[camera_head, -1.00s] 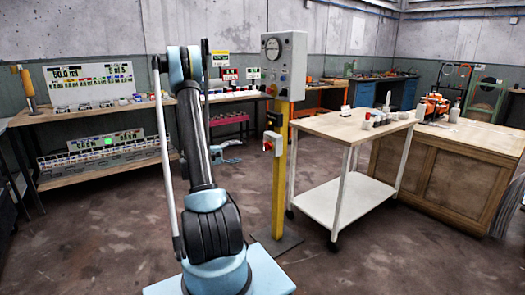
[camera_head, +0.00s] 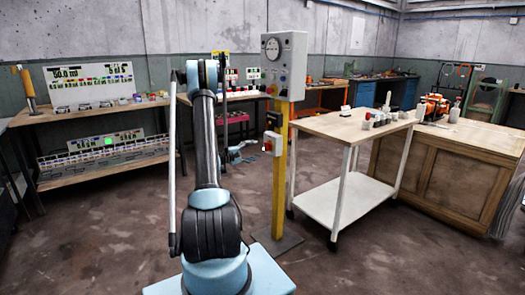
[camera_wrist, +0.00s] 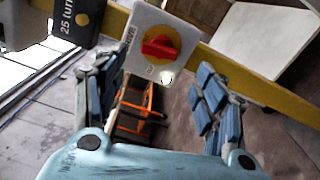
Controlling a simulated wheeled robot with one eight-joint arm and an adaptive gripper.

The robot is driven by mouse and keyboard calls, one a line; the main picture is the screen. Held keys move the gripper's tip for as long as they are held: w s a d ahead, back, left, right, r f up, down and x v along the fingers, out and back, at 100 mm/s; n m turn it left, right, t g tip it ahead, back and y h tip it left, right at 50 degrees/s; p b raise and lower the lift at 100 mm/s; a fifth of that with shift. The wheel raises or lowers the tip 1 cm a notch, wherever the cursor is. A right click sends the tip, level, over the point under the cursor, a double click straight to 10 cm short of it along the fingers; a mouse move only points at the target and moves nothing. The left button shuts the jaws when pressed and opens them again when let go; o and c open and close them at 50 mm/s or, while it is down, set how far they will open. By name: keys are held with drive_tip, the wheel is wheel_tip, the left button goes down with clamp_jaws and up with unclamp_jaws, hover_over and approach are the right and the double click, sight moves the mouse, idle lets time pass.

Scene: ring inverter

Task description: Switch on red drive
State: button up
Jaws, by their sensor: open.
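The red drive's switch is a red rotary knob (camera_wrist: 159,47) on a yellow disc, set in a white box (camera_wrist: 140,62) on a yellow post. In the head view the small switch box (camera_head: 272,144) shows partway up the yellow post (camera_head: 279,190). My gripper (camera_wrist: 156,72) is open, its blue-padded fingers wide apart. The knob lies above the middle of the gap in the wrist view, and nothing is held. Whether a finger touches the box cannot be told. In the head view the gripper (camera_head: 237,152) is small, left of the post.
A black box (camera_wrist: 78,18) marked "25 turn…" sits beside the switch on the post. A grey panel (camera_head: 284,65) with a dial tops the post. A white-framed cart (camera_head: 340,127) stands right of it. Floor is open left of the post.

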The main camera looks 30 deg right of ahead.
sight(265, 147)
drive_tip(key=d, duration=0.7)
drive_tip(key=shift+w+d, duration=0.35)
drive_tip(key=shift+c, duration=0.6)
drive_tip(key=c, duration=0.9)
